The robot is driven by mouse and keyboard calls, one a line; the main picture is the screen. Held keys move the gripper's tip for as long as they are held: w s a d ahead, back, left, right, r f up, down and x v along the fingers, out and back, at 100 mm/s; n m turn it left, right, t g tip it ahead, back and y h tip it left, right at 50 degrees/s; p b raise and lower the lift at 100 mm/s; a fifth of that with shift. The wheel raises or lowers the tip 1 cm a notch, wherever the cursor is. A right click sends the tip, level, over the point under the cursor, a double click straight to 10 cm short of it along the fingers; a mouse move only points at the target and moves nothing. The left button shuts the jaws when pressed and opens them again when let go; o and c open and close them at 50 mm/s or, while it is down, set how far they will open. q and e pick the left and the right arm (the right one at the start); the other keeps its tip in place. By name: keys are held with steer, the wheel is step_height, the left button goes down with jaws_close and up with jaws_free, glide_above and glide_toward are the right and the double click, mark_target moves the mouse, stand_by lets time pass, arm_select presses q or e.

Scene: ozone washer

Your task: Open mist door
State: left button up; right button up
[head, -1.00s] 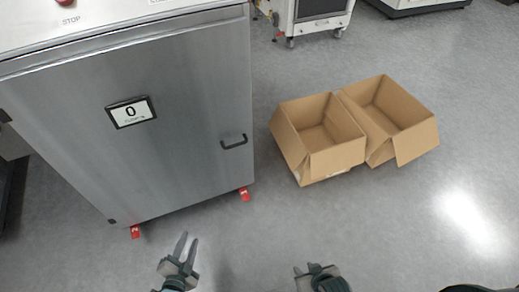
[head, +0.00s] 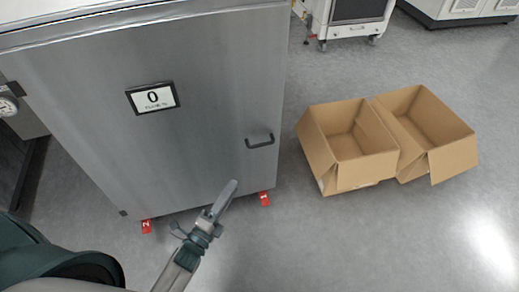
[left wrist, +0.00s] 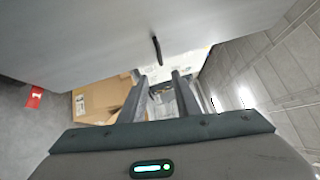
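The mist door is the large grey metal front (head: 215,75) of the cabinet, and it is shut. Its small dark handle (head: 260,141) sits low near the door's right edge. The handle also shows in the left wrist view (left wrist: 157,50), just beyond the fingertips. My left gripper (head: 225,195) is in front of the lower door, below and left of the handle, apart from it. In the left wrist view its two fingers (left wrist: 159,78) stand apart with nothing held between them. My right gripper is not in view.
A small display (head: 153,98) reading 0 is on the door. Two open cardboard boxes (head: 345,145) (head: 425,130) stand on the floor to the right. A white wheeled machine (head: 350,18) is at the back. The floor at front right is clear.

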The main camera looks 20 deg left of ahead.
arm_select(q)
steer(key=shift+w, duration=0.1)
steer(key=x, duration=1.7)
steer(key=shift+w, duration=0.15)
jaws_close()
